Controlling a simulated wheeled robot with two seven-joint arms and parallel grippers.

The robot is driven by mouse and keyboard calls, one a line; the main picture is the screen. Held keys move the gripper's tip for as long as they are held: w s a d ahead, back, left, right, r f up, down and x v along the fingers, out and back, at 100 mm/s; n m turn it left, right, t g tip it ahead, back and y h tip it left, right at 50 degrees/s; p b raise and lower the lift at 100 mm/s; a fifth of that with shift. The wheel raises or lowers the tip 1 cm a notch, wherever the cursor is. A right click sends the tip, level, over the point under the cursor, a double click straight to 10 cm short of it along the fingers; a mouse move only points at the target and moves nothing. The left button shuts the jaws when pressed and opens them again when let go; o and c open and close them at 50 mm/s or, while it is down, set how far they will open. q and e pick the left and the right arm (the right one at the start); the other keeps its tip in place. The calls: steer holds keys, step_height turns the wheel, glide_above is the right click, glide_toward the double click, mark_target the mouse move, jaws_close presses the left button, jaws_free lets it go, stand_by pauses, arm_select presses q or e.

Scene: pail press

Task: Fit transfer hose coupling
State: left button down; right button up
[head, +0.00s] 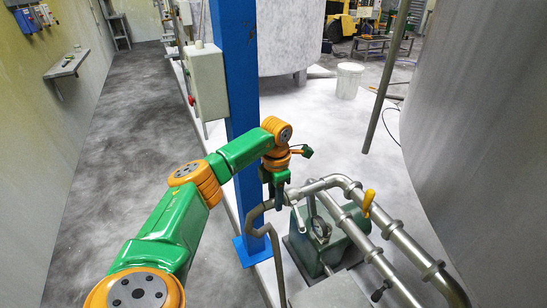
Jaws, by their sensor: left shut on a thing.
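My left gripper (281,203) points down beside the blue post and is shut on the end of a grey hose, at its coupling. The grey hose (275,245) bends away to the left of the jaws and drops toward the floor. The coupling itself is mostly hidden by the fingers. A steel pipe (318,186) has its open-side end just right of the gripper. The hose end and the pipe end look close together; I cannot tell whether they touch. My right gripper is not in view.
The blue post (236,90) stands close behind my left arm, with a grey control box (207,82). A green pump unit (330,238) sits under the pipes, and a yellow valve handle (368,203) sticks up. A large tank (475,120) fills the right side.

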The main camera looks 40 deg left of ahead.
arm_select(q)
steer(key=c, duration=0.5)
jaws_free()
steer(key=shift+w, duration=0.1)
steer(key=shift+r, duration=0.4)
step_height(320, 180, up, 6)
steer(key=shift+d+r+b, duration=0.1)
steer(key=shift+r+b, duration=0.15)
steer(key=shift+b, duration=0.55)
